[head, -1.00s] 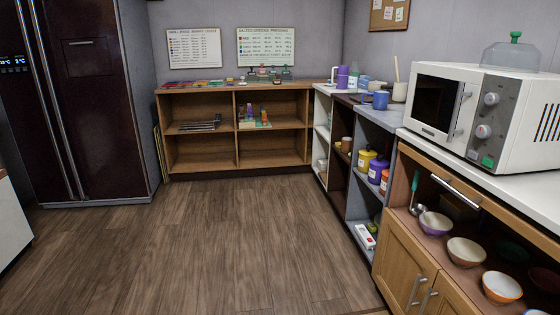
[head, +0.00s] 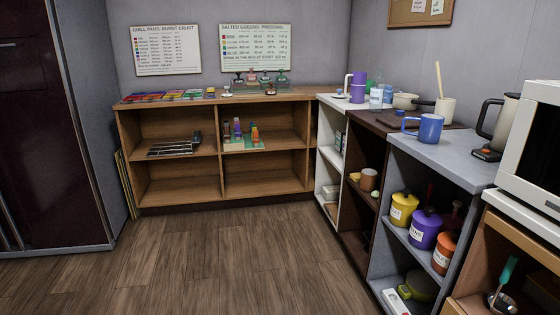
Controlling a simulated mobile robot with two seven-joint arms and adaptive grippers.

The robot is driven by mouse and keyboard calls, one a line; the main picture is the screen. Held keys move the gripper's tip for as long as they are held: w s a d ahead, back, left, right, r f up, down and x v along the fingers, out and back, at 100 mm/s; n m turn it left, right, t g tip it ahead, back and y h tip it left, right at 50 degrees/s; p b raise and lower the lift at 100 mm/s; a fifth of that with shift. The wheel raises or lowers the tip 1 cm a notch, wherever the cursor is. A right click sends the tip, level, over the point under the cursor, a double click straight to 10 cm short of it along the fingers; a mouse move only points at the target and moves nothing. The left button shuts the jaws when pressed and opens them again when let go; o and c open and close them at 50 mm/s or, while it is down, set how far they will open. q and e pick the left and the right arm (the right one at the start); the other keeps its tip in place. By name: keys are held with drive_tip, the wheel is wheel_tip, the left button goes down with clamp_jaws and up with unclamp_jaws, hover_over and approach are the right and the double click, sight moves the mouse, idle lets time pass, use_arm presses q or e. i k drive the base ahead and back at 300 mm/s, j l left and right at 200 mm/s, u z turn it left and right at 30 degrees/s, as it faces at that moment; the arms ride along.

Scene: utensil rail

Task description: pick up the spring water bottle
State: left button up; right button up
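A clear, pale bottle (head: 376,97) stands on the counter at the back right corner, just right of a purple pitcher (head: 357,88). It may be the spring water bottle, but its label is too small to read. A blue translucent thing (head: 388,94) stands close to its right. Neither of my grippers shows in the head view.
A wooden shelf unit (head: 230,187) lines the back wall. The wooden floor (head: 240,260) ahead is clear. A dark fridge (head: 45,130) stands left.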

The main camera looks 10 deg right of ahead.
sight(378, 84)
drive_tip(key=i+j+z, duration=0.1)
drive_tip(key=i+z, duration=0.3)
drive_tip(key=i+j+z, duration=0.15)
drive_tip(key=i+z, duration=0.25)
drive_tip(key=i+j+z, duration=0.25)
drive_tip(key=z, duration=0.15)
drive_tip(key=i+j+z, duration=0.2)
drive_tip(key=z, duration=0.15)
drive_tip(key=i+j+z, duration=0.1)
drive_tip(key=j+z, duration=0.25)
drive_tip(key=i+j+z, duration=0.15)
drive_tip(key=j+z, duration=0.2)
